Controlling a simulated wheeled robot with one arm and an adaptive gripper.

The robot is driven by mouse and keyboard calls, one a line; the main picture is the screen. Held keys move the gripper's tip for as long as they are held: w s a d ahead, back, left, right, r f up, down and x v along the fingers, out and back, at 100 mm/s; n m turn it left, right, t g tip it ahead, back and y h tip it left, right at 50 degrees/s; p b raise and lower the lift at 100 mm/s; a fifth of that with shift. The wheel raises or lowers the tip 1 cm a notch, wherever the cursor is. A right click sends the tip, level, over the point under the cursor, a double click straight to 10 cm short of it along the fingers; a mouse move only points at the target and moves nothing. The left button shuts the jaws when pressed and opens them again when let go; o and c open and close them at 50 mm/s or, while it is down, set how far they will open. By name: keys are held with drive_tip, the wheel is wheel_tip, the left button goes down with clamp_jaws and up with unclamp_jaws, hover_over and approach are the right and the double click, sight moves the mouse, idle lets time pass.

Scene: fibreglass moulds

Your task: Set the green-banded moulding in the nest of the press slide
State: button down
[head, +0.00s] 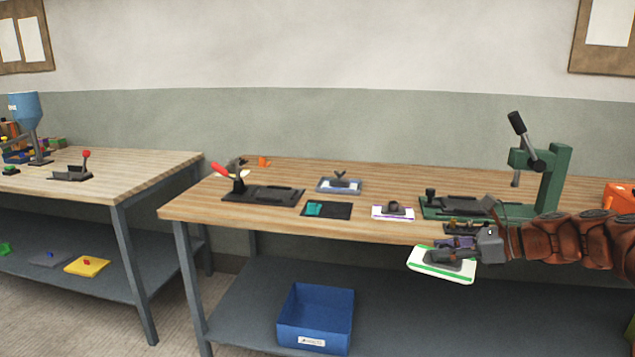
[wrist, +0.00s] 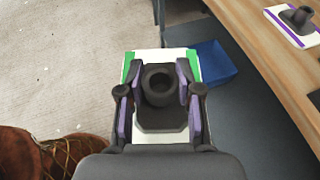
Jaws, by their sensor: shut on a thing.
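The green-banded moulding (head: 430,265) is a white plate with green bands and a dark raised boss. My gripper (head: 462,257) is shut on its boss and holds it in the air off the front edge of the bench. In the wrist view the moulding (wrist: 174,55) shows beneath my gripper (wrist: 160,92), whose purple-lined fingers stand on both sides of the boss. The green press (head: 558,180) stands at the right of the bench. Its dark slide (head: 465,205) lies to the left of the column, and the nest is too small to make out, partly behind my arm.
A purple-banded moulding (head: 380,213) lies left of the press, also in the wrist view (wrist: 275,14). A dark fixture with a red handle (head: 220,170), a blue-grey tray (head: 325,187) and a black mat (head: 342,211) stand further left. A blue bin (head: 316,318) sits on the lower shelf.

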drive_tip(key=w+a+f+m+t+h, duration=0.2)
drive_tip(key=w+f+m+t, duration=0.1)
drive_tip(key=shift+w, duration=0.25)
drive_tip(key=shift+w+a+f+m+t+h, duration=0.3)
drive_tip(key=shift+a+f+m+t+h, duration=0.1)
drive_tip(key=shift+a+f+m+h, duration=0.15)
drive_tip(key=shift+w+a+f+m+t+h, duration=0.3)
drive_tip(key=shift+a+f+m+t+h, duration=0.15)
drive_tip(key=shift+a+f+m, duration=0.15)
wheel_tip(320, 180, up, 16)
drive_tip(key=m+t+h+p, duration=0.2)
drive_tip(key=m+h+p, duration=0.9)
drive_tip(key=p, duration=0.6)
hover_over(428, 253)
drive_tip(key=w+a, duration=0.2)
drive_tip(key=a, duration=0.5)
drive_tip(key=shift+s+d+f+n+g+h, duration=0.1)
drive_tip(key=shift+s+d+n+g+h, duration=0.15)
drive_tip(key=shift+n+h, duration=0.2)
drive_tip(key=shift+w+a, duration=0.1)
